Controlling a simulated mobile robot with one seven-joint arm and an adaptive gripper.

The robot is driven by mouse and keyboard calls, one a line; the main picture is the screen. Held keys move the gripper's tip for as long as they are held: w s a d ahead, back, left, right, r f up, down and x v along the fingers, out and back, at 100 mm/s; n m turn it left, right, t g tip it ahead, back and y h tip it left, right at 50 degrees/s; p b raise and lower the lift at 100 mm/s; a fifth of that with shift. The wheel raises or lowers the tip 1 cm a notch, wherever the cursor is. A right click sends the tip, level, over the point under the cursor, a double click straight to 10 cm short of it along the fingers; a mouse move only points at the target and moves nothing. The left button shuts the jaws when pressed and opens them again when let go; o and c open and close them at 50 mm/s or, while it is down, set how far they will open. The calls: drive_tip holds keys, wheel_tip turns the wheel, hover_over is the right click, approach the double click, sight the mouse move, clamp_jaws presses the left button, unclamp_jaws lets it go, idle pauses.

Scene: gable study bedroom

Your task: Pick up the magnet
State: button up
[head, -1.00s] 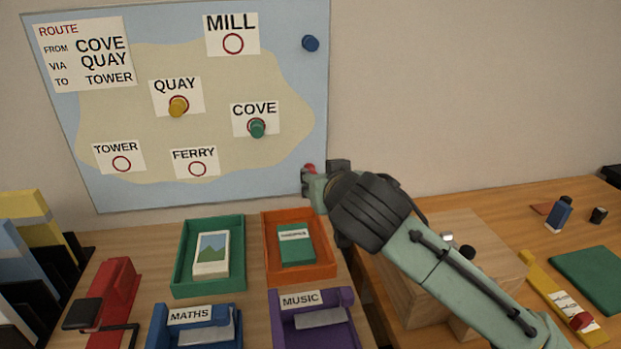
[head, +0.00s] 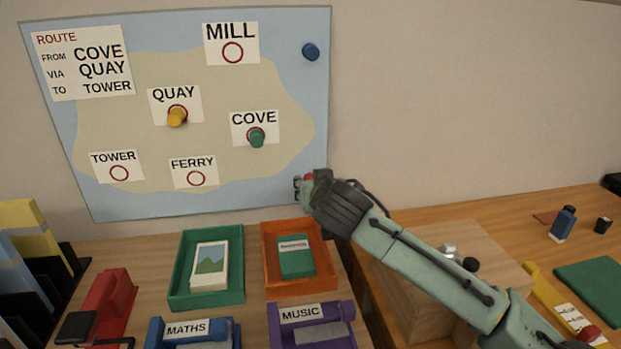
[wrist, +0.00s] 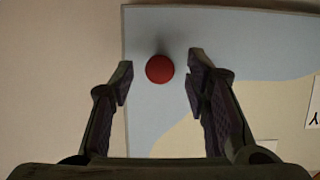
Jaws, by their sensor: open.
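A round red magnet (wrist: 160,69) is on the blue edge of the map board (wrist: 240,30), between my two fingertips in the wrist view, with a gap on each side. In the head view the red magnet (head: 308,177) is at the board's lower right edge, partly hidden by my gripper (head: 306,186). My gripper (wrist: 160,74) is open and empty. I cannot tell how deep the fingertips reach beside the magnet. A yellow magnet (head: 177,117) is on QUAY, a green one (head: 256,137) on COVE, and a blue one (head: 310,51) at the top right.
Below the board are a green tray (head: 241,275) with a picture card, an orange tray (head: 330,270) with a green box, a red stapler-like object (head: 107,300), and MATHS and MUSIC holders. A wooden block (head: 400,270) is beneath my arm. The wall right of the board is bare.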

drive_tip(key=shift+w+a+f, duration=0.1)
drive_tip(key=shift+w+f, duration=0.05)
drive_tip(key=shift+w, duration=0.2)
drive_tip(key=shift+c, duration=0.3)
drive_tip(key=c, duration=0.9)
drive_tip(key=shift+r, duration=0.2)
